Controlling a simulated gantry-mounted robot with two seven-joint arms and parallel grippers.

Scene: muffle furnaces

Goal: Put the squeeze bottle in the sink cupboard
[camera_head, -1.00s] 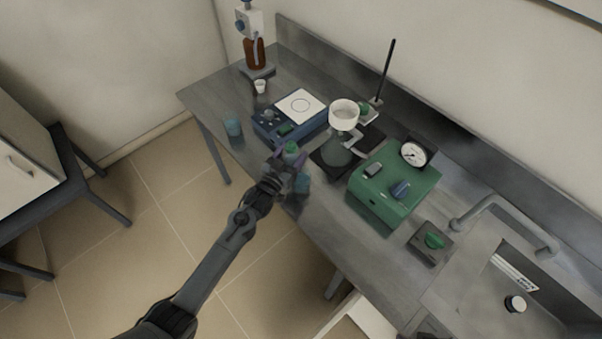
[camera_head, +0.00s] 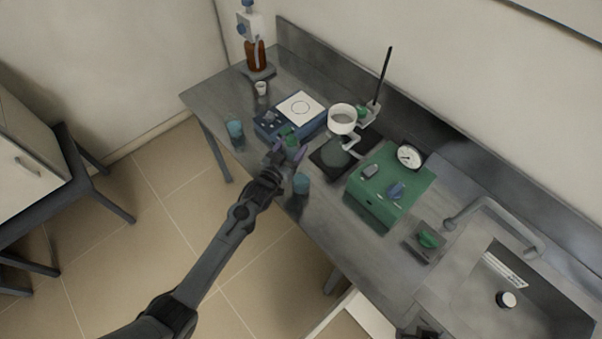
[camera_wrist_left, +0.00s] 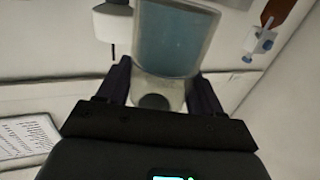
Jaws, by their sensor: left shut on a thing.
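My left gripper (camera_head: 287,152) is shut on the squeeze bottle, above the front edge of the worktop. In the left wrist view the squeeze bottle (camera_wrist_left: 174,42) is translucent, with blue-green contents, and sits between the two fingers (camera_wrist_left: 155,88). A dark shape at the bottom edge may be my right gripper (camera_head: 426,329).
A teal beaker (camera_head: 235,130) stands at the front left. A blue stirrer (camera_head: 268,127), a ring stand (camera_head: 380,78) and a green pump (camera_head: 377,203) with a gauge occupy the worktop. The sink (camera_head: 480,305) lies at the right. Floor in front is clear.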

